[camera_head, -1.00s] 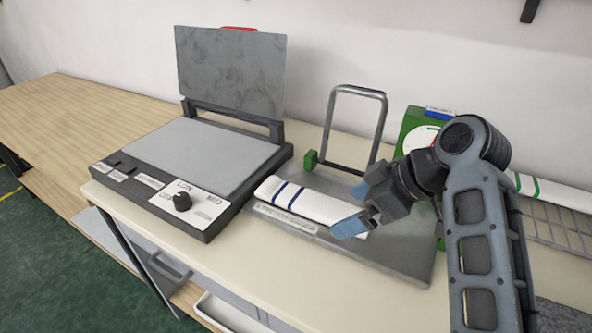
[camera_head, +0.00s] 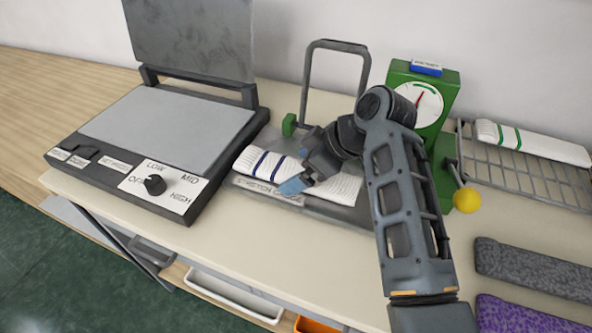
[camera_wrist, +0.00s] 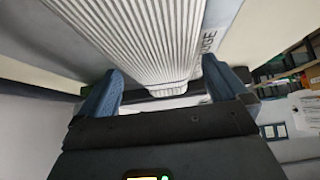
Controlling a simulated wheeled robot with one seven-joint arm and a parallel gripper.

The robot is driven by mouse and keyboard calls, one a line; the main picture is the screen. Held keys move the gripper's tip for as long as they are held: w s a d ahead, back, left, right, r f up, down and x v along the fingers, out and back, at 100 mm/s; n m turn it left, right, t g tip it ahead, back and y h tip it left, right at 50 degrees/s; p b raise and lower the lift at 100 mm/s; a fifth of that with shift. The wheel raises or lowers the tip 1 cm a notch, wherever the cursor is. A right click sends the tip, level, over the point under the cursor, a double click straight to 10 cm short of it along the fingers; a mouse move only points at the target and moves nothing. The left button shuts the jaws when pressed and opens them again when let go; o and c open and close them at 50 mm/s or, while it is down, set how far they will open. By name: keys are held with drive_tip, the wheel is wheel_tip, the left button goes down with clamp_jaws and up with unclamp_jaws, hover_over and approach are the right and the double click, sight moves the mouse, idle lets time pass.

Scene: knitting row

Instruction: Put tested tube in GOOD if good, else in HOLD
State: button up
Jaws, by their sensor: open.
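In the wrist view the white ribbed tube (camera_wrist: 150,35) runs between the two blue fingers of my gripper (camera_wrist: 162,90). The fingers are open, with gaps beside the tube. No bin marked GOOD or HOLD shows.
A press with raised lid and heat knob (camera_head: 155,185) stands left. A metal frame (camera_head: 311,80) rises behind the tube. A green dial device (camera_head: 447,88) with a yellow-ball lever (camera_head: 467,200) is right, near a wire rack (camera_head: 470,157) holding a green-striped tube (camera_head: 535,143). Grey (camera_head: 530,268) and purple (camera_head: 530,315) pads lie front right.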

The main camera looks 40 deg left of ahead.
drive_tip(key=shift+c, duration=0.3)
drive_tip(key=c, duration=1.1)
drive_tip(key=shift+o, duration=0.2)
